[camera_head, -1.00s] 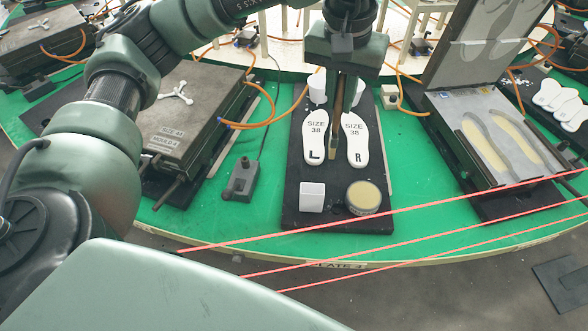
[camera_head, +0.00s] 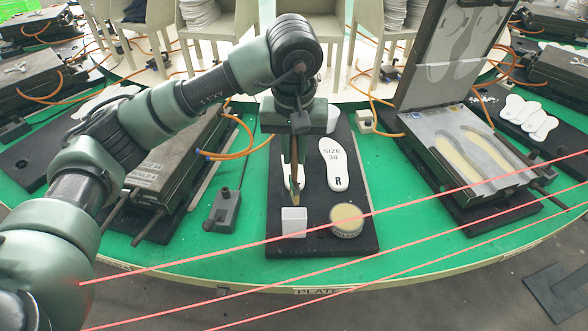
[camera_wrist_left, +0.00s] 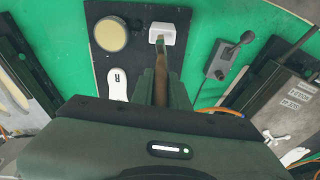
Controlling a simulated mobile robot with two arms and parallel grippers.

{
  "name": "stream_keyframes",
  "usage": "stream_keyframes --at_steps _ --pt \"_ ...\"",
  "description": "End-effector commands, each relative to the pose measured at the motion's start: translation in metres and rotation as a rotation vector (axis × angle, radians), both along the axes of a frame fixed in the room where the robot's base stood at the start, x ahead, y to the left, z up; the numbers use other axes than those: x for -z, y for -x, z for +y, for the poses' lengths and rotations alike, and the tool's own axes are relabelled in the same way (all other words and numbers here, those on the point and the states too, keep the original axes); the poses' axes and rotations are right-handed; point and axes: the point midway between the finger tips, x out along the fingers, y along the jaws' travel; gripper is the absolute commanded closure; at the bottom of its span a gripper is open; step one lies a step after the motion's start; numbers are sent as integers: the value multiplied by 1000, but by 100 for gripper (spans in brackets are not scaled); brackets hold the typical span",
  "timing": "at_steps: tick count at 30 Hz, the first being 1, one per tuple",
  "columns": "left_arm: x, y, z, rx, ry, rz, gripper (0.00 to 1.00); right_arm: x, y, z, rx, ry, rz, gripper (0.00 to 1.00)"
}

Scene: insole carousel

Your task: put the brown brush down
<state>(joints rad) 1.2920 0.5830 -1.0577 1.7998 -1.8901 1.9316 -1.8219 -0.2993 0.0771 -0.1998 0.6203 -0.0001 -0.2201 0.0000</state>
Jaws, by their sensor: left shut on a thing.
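My left gripper (camera_head: 293,165) is shut on the brown brush (camera_head: 295,189), which points down over the left side of the black mat (camera_head: 318,240). The brush also shows in the left wrist view (camera_wrist_left: 161,68). Its lower end overlaps the white square cup (camera_head: 293,228) in the left wrist view (camera_wrist_left: 168,29); I cannot tell whether it is inside or above the cup. The gripper and arm hide most of the left insole. The right insole (camera_head: 334,165), marked size 38, lies uncovered on the mat. My right gripper is not in view.
A round tin (camera_head: 346,221) of yellowish paste stands right of the cup. A closed mould (camera_head: 165,165) and a small lever box (camera_head: 224,210) are to the left. An open mould (camera_head: 466,160) is to the right. Green table shows between them.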

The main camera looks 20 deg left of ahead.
Motion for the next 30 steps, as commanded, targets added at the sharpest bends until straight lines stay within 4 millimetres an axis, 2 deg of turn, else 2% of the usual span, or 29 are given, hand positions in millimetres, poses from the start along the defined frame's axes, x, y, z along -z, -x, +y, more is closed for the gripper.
stream_keyframes --at_steps 3,8,15,26,27,29,30 --pt "14 0 0 0 1 1 100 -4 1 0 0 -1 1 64" --pt "24 0 0 0 0 0 100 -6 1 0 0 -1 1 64" --pt "55 0 0 -1 -1 1 100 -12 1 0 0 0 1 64" --pt "60 0 0 0 1 -1 100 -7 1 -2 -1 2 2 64" --pt "60 0 0 0 1 -1 82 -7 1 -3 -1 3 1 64" --pt "59 0 0 0 1 -1 65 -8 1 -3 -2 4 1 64" --pt "59 0 0 0 1 -1 63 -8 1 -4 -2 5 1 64"
